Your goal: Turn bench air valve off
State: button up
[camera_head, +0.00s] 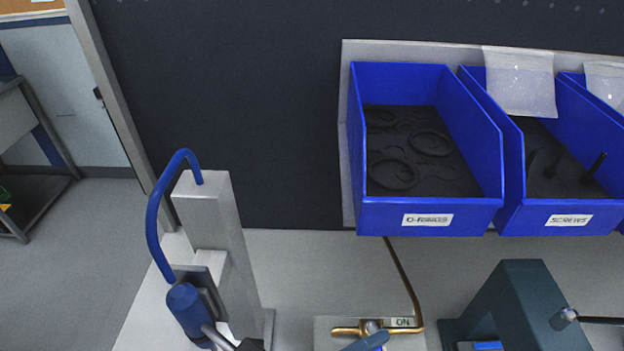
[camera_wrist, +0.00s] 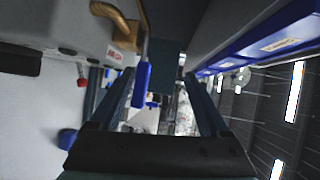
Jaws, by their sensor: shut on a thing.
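The bench air valve has a brass body (camera_head: 347,331) at the bottom edge of the head view, with a green "ON" label (camera_head: 403,322) beside it. The brass piping also shows in the wrist view (camera_wrist: 118,22), near a small label with red lettering (camera_wrist: 114,52) too blurred to read. The blue valve handle (camera_wrist: 142,84) lies between the fingers of my gripper (camera_wrist: 160,84) in the wrist view, nearer the left finger. My gripper is shut on this handle. In the head view the handle (camera_head: 378,338) is partly cut off by the bottom edge.
Blue bins of O-rings (camera_head: 432,218) and screws (camera_head: 568,222) stand behind the valve. A dark green fixture (camera_head: 518,300) stands to its right. A metal post (camera_head: 214,212) with a blue hose and blue-handled tool (camera_head: 187,303) stands left. Bare bench (camera_head: 300,270) lies between post and valve.

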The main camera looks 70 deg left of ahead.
jog(key=s+b, duration=0.2)
jog(key=s, duration=0.6)
jog(key=shift+s+d+r, duration=0.15)
jog(key=shift+d+r, duration=0.1)
jog(key=shift+d, duration=0.15)
dwell(0.5)
dwell(0.5)
jog(key=w+r+n+t+y, duration=0.45)
jog(key=w+r+n, duration=0.45)
jog(key=w+r, duration=0.75)
jog(key=w+d+r+n+t, duration=0.1)
jog(key=w+d+r+n, duration=0.25)
jog(key=r, duration=0.35)
jog(key=w+d+r+n+t, duration=0.2)
jog(key=w+d+r+n, duration=0.15)
jog(key=r, duration=0.35)
jog(key=s+d+r+t+h, duration=0.1)
jog(key=d+r+h, duration=0.3)
jog(key=r, duration=0.5)
jog(key=s+d+r+t+h, duration=0.1)
jog(key=d+r+t+h, duration=0.2)
jog(key=d+r, duration=0.6)
jog(key=shift+r+m+h, duration=0.4)
jog(key=shift+r+h, duration=0.15)
jog(key=shift+r, duration=0.2)
jog(key=shift+s, duration=0.1)
